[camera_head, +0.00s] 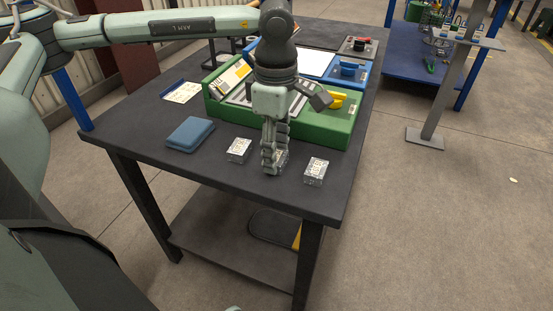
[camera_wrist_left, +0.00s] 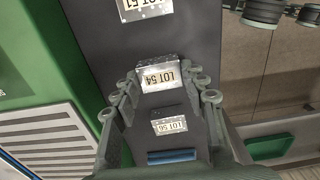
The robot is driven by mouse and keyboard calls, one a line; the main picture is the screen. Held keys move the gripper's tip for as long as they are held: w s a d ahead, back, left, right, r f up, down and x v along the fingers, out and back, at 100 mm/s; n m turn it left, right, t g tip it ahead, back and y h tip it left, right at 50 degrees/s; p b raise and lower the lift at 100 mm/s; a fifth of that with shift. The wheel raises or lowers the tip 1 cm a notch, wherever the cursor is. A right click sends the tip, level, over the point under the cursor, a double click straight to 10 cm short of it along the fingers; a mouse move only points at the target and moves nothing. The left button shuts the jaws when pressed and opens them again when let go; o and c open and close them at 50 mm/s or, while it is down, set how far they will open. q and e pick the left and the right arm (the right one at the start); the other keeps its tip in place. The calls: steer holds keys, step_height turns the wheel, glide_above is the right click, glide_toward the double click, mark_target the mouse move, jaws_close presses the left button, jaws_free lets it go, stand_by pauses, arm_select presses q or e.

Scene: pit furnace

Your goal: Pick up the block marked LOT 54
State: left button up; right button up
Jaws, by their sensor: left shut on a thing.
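The block marked LOT 54 (camera_wrist_left: 159,76) shows in the left wrist view as a small metallic block with a white label. It sits between the fingers of my left gripper (camera_wrist_left: 158,92), which is shut on it. In the head view my left gripper (camera_head: 271,160) points down at the dark table's front part, and the block (camera_head: 282,157) is mostly hidden behind the fingers. I cannot tell whether it touches the table. My right gripper is not in view.
LOT 56 block (camera_wrist_left: 170,126) stands left of the gripper in the head view (camera_head: 239,150); LOT 51 block (camera_wrist_left: 140,9) stands right (camera_head: 316,171). A blue pad (camera_head: 191,134) lies further left. The table's front edge (camera_head: 222,184) is near.

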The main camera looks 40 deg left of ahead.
arm_select(q)
jaws_close()
steer(key=shift+r, duration=0.15)
